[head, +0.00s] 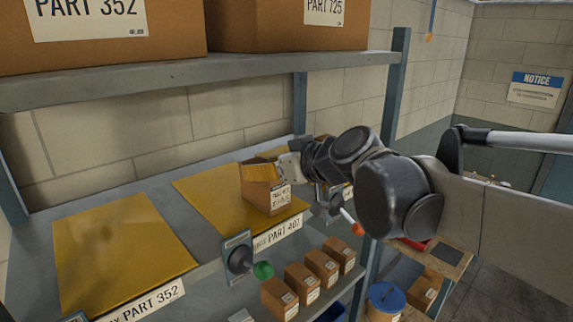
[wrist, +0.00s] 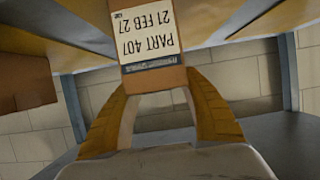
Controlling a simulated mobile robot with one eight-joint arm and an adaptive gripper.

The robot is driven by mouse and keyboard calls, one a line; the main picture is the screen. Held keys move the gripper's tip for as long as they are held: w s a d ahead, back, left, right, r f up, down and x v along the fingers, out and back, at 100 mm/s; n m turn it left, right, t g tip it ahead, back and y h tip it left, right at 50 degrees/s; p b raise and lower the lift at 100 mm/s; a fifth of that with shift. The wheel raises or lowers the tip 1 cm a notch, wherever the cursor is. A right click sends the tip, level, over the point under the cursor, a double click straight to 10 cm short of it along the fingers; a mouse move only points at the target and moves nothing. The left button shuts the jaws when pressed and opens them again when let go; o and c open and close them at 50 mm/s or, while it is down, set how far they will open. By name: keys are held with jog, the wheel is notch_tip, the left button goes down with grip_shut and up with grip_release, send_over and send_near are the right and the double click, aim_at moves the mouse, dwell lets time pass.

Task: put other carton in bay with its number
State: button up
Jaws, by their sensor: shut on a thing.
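A small brown carton (head: 257,190) is at the bay with the yellow mat (head: 212,203) and the tag PART 407 (head: 277,235). Its label (wrist: 146,32) reads PART 407, 21 FEB 27, upside down in the wrist view. My gripper (head: 268,168) is shut on this carton from behind and the right, with its yellow fingers (wrist: 155,95) at the carton's sides. The carton is upright, over the right part of the mat; I cannot tell if it touches it. The PART 352 bay (head: 115,250) on the left is an empty yellow mat.
Large boxes for PART 352 (head: 100,50) and PART 725 (head: 290,30) stand on the upper shelf (head: 200,77) above. A green-knobbed lever (head: 240,260) sticks out at the shelf's front edge. Several small cartons (head: 302,283) stand on the lower shelf. A blue-lidded bin (head: 386,298) stands at the right.

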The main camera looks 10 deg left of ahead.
jog(key=shift+s, duration=0.1)
jog(key=o, duration=1.4)
jog(key=b+v, duration=0.2)
jog(key=v, duration=1)
jog(key=s+d+f+m+h, duration=0.3)
jog(key=s+d+f, duration=0.2)
jog(key=d+f, duration=0.3)
jog(key=s+d+f+m+g+h, duration=0.1)
jog(key=s+d+f+m+h, duration=0.2)
jog(key=d+f, duration=0.4)
jog(key=s+d+f+m+h, duration=0.4)
jog(key=s+d+f, duration=0.2)
jog(key=f, duration=0.5)
jog(key=shift+s+d+f+g, duration=0.15)
jog(key=shift+s+d+g, duration=0.05)
jog(key=shift+d, duration=0.45)
jog(key=shift+s+d+f+g, duration=0.15)
jog(key=shift+d+g, duration=0.05)
jog(key=shift+d, duration=0.45)
